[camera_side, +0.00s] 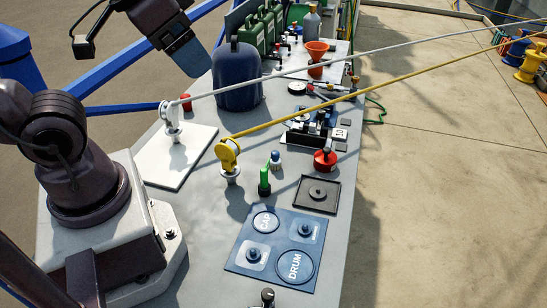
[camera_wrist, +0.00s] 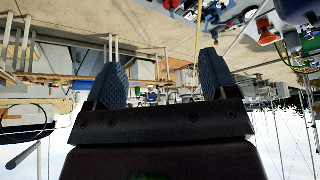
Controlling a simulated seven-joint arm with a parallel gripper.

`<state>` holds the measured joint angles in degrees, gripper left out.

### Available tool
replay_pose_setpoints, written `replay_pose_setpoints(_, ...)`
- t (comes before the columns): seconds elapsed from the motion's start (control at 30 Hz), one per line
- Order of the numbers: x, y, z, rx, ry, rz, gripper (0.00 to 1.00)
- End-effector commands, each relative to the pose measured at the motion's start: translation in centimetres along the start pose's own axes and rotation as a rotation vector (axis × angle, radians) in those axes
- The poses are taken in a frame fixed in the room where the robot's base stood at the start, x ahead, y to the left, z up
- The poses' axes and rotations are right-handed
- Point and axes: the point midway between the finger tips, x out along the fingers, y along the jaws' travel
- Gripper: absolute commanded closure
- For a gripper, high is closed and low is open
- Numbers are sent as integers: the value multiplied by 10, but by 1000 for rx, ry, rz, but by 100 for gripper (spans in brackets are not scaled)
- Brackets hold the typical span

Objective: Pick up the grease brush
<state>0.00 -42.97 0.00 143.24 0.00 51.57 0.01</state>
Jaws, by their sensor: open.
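A small upright item with a green handle and a dark foot (camera_side: 264,182) stands on the grey bench in the side view. It looks like the grease brush, though its bristles cannot be made out. My gripper (camera_wrist: 162,65) is open and empty in the wrist view, with two dark blue ridged fingers spread apart. In the side view my gripper's end (camera_side: 187,55) is at the top left, raised and well away from the green-handled item. I cannot pick out the brush in the wrist view.
A yellow pulley (camera_side: 228,152) with a taut yellow rope stands close left of the green item. A blue-capped bottle (camera_side: 275,160), a red pot (camera_side: 324,160), a black tray (camera_side: 317,194) and a blue mat (camera_side: 276,248) surround it. A dark blue bell-shaped cover (camera_side: 237,77) stands farther back.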

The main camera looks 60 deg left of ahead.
Motion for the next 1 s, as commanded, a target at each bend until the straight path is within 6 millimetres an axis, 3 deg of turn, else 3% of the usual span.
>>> replay_pose_setpoints(0.3,0,0,0,0,0,0,21)
replay_pose_setpoints(0.4,0,0,0,0,0,0,41)
replay_pose_setpoints(0.7,1,-3,0,-15,-3,-8,41)
replay_pose_setpoints(0.87,26,-22,5,-98,-133,-46,41)
replay_pose_setpoints(1.0,57,-45,1,-237,-290,-52,41)
